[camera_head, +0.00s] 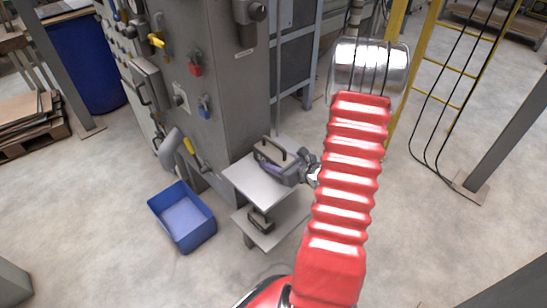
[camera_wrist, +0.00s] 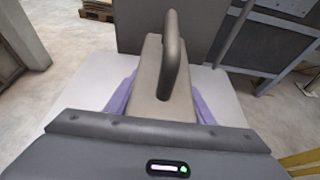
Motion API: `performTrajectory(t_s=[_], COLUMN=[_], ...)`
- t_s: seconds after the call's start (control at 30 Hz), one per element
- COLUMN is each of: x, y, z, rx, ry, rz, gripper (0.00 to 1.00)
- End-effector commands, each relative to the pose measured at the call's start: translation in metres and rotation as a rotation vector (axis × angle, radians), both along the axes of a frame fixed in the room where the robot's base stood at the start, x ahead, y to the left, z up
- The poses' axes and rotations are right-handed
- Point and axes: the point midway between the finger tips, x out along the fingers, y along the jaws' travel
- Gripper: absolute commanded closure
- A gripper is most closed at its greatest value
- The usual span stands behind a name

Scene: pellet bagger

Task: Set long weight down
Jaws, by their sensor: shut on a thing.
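The long weight (camera_wrist: 150,82) is a beige-grey block with a dark arched handle (camera_wrist: 172,55) on top. In the wrist view, purple finger pads press along both its sides. My gripper (camera_head: 283,168) is shut on it, over the pale upper shelf (camera_head: 247,184) of a small stand in the head view. The weight appears level and at or just above the shelf. Whether its underside touches is hidden.
A second dark-handled weight (camera_head: 260,220) is on the stand's lower shelf (camera_head: 268,238). A grey machine cabinet (camera_head: 225,95) with knobs and levers stands right behind the stand. A blue bin (camera_head: 182,215) is on the floor to the left. The upper shelf's front left is bare.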

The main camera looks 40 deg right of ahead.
Motion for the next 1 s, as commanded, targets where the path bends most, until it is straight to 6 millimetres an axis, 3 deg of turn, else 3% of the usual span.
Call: performTrajectory(t_s=[0.37, 0.4, 0.67, 1.0], x=[0.0006, -0.0002, -0.0001, 0.0], y=[-0.0008, 0.0, 0.0, -0.0001], z=[-0.0001, -0.0025, -0.0021, 0.0002], rx=[-0.002, 0.0, 0.0, -0.001], ry=[-0.004, 0.0, 0.0, 0.0], rz=[0.0, 0.0, 0.0, 0.0], gripper=[1.0, 0.51, 0.33, 0.33])
